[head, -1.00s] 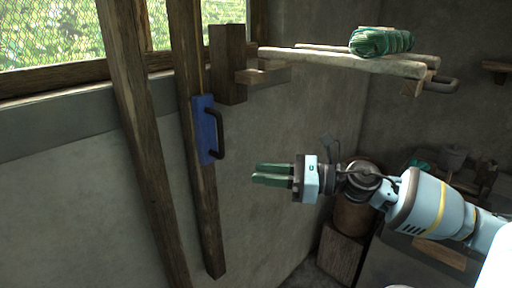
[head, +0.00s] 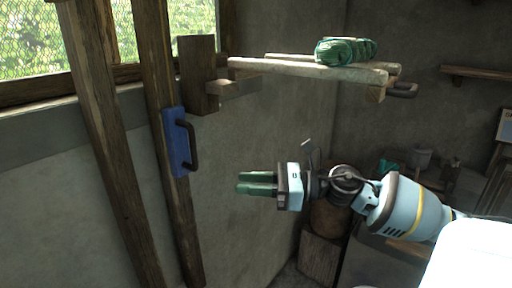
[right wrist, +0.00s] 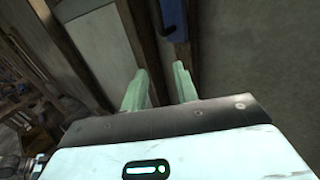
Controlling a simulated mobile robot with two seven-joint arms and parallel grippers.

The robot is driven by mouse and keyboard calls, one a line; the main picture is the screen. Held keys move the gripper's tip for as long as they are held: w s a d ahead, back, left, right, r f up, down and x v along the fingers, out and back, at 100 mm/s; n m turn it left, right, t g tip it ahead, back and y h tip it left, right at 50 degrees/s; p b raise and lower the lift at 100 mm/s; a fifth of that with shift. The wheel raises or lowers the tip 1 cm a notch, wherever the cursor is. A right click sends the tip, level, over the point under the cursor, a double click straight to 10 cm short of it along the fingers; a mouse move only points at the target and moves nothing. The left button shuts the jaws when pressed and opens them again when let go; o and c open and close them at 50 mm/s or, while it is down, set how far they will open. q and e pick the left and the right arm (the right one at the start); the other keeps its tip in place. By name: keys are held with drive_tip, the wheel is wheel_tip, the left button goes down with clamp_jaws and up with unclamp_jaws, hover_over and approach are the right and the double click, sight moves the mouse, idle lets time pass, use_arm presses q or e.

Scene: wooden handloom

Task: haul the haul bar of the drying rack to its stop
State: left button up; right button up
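The haul bar, a blue plate (head: 177,143) with a dark upright handle (head: 192,145), is on a wooden post (head: 160,90) at the left in the head view. Part of the blue plate also shows at the top of the right wrist view (right wrist: 172,12). The drying rack (head: 310,68), pale poles with a green yarn bundle (head: 345,50) on top, juts from the wall above. My right gripper (head: 240,182) is open and empty, with its green fingers pointing left. It appears below and to the right of the handle, apart from it. My left gripper is not in view.
A dark metal handle (head: 403,90) is at the rack's right end. A wooden crate (head: 318,258) stands behind my right arm. A shelf (head: 475,73) is at upper right.

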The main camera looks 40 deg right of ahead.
drive_tip(key=v, duration=0.6)
drive_tip(key=shift+s+r, duration=0.2)
